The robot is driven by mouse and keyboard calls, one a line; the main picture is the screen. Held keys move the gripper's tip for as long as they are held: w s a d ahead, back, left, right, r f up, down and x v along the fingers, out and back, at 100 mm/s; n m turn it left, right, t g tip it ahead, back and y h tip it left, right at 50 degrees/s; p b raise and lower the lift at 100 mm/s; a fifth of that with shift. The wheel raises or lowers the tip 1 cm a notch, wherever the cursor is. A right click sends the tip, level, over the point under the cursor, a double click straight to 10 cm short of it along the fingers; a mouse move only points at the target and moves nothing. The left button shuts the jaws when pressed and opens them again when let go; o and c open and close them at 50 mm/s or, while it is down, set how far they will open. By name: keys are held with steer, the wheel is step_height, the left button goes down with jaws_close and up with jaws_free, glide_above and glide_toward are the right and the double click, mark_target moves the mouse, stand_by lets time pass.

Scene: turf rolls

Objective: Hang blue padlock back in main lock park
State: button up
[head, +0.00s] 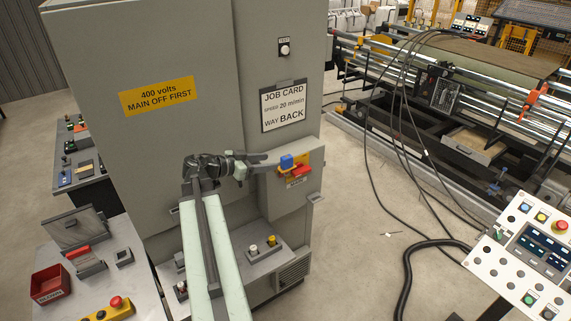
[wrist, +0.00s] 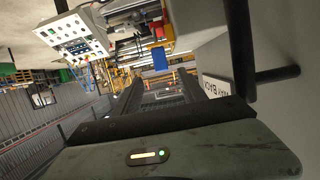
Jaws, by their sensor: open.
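The blue padlock (head: 287,161) shows in the head view on the front of the grey cabinet, beside a red switch handle (head: 302,170) on a yellow plate. It also shows in the wrist view (wrist: 160,60), just beyond the fingers, with red beside it. My gripper (head: 272,161) is just left of the padlock in the head view. In the wrist view its two dark fingers (wrist: 158,92) are apart with nothing between them. What the padlock hangs on is hidden. I cannot make out the lock park for certain; a small label (head: 297,182) sits below the handle.
The grey cabinet (head: 185,50) stands close by my arm, with a job card (head: 284,106) above the switch. A control panel (head: 530,255) stands at the right, and black cables (head: 410,245) lie on the floor. A bench with a red bin (head: 50,284) is at lower left.

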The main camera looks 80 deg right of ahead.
mark_target(282, 162)
steer(key=b+x, duration=0.1)
steer(key=x, duration=0.3)
steer(key=shift+d+f, duration=0.2)
steer(key=shift+d, duration=0.05)
steer(key=shift+s+d+f, duration=0.2)
steer(key=shift+f, duration=0.05)
steer(key=b+x, duration=0.1)
steer(key=x, duration=0.1)
steer(key=b+x, duration=0.1)
steer(key=x, duration=0.1)
steer(key=shift+s+d+f, duration=0.15)
steer(key=shift+s+f, duration=0.05)
steer(key=shift+f, duration=0.1)
steer(key=shift+c, duration=0.3)
jaws_close()
